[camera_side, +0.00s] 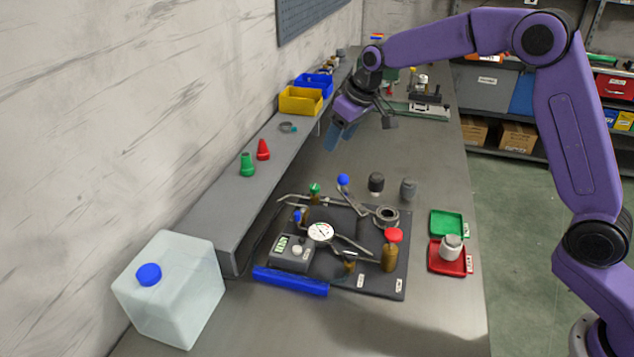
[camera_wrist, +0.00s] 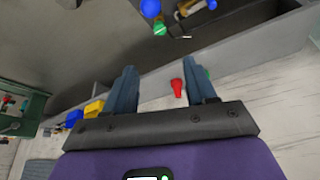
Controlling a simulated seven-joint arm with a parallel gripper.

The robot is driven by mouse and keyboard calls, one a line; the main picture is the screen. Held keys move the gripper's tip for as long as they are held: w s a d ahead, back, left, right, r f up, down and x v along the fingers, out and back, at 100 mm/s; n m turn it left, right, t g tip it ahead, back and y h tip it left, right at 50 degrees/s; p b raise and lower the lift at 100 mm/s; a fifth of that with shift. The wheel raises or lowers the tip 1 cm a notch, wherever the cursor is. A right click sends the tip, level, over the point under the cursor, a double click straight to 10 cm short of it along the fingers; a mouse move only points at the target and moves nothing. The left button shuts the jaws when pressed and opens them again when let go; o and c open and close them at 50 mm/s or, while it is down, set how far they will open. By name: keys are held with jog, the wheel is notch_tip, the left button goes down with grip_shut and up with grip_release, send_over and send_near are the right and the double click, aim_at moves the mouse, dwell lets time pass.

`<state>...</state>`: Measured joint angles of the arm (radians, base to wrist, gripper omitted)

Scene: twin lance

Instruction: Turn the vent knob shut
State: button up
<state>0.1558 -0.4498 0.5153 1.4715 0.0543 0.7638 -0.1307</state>
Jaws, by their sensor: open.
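A dark panel (camera_side: 379,281) on the bench carries a small assembly with a round white gauge (camera_side: 320,232). It has a red knob (camera_side: 393,235) on a brass body, a green knob (camera_side: 314,188), a blue knob (camera_side: 297,216) and a blue ball-ended lever (camera_side: 343,180). The labels are too small to read, so I cannot tell which is the vent knob. My gripper (camera_side: 340,138) is open and empty, above the bench behind the panel and apart from it. In the wrist view my gripper (camera_wrist: 160,72) shows spread fingers, with blue (camera_wrist: 151,8) and green (camera_wrist: 160,28) knobs beyond.
A shelf on the left holds green (camera_side: 247,165) and red (camera_side: 263,150) cones and yellow (camera_side: 300,100) and blue bins. A jug (camera_side: 170,290) stands front left. Green (camera_side: 446,216) and red (camera_side: 437,262) trays lie right of the panel; a pale jar (camera_side: 451,246) sits in the red one.

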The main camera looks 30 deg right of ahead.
aim_at(314, 186)
jog(key=x, duration=1.7)
jog(key=shift+f, duration=0.1)
jog(key=c, duration=1)
